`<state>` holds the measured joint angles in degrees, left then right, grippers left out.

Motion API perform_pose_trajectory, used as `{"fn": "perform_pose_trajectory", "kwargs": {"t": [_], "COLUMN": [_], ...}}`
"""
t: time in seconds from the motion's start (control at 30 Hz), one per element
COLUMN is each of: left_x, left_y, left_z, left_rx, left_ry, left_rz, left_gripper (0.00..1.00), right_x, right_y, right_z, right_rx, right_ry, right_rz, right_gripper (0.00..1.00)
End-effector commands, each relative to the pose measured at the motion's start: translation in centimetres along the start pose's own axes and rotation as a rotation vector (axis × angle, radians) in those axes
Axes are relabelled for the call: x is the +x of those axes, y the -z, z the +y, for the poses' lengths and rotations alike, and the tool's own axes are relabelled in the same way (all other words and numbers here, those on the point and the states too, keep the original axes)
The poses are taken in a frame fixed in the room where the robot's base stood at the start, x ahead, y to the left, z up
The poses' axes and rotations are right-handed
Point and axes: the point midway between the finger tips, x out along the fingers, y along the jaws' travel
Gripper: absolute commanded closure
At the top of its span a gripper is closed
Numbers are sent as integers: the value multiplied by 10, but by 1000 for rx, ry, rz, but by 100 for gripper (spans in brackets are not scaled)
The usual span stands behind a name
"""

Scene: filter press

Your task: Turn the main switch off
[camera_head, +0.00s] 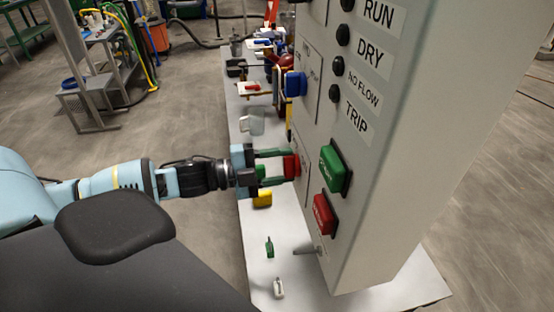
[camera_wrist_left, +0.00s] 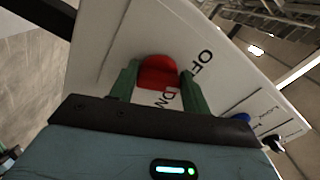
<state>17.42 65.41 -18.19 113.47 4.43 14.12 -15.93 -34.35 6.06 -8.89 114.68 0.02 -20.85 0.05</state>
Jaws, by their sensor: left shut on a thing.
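The main switch (camera_head: 291,166) is a red knob on the left side face of the grey control cabinet (camera_head: 400,150). My left gripper (camera_head: 283,166) reaches it from the left, with its green fingers on either side of the knob and shut on it. In the left wrist view the red knob (camera_wrist_left: 158,72) sits between the two green fingers (camera_wrist_left: 158,85). The knob's exact pointing direction is hard to tell. My right gripper is not in view.
The cabinet front carries a green button (camera_head: 335,167), a red button (camera_head: 324,213) and black indicators. A blue knob (camera_head: 295,84) is higher on the side face. A white table (camera_head: 310,270) below holds a yellow block (camera_head: 263,199) and small items.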

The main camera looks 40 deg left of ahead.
Motion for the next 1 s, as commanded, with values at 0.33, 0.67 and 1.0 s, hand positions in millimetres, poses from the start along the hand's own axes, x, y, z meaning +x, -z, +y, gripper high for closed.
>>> {"fn": "perform_pose_trajectory", "kwargs": {"t": [0.33,0.67,1.0], "left_x": [0,0,0], "left_y": [1,1,0], "left_z": [-1,2,3], "left_rx": [-271,-409,-441], "left_ry": [3,1,1], "left_rz": [1,1,0], "left_gripper": [76,76,76], "right_x": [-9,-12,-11], "right_y": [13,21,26], "right_z": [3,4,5], "right_rx": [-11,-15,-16], "right_ry": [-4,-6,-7], "right_rz": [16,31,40], "right_gripper": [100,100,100]}}
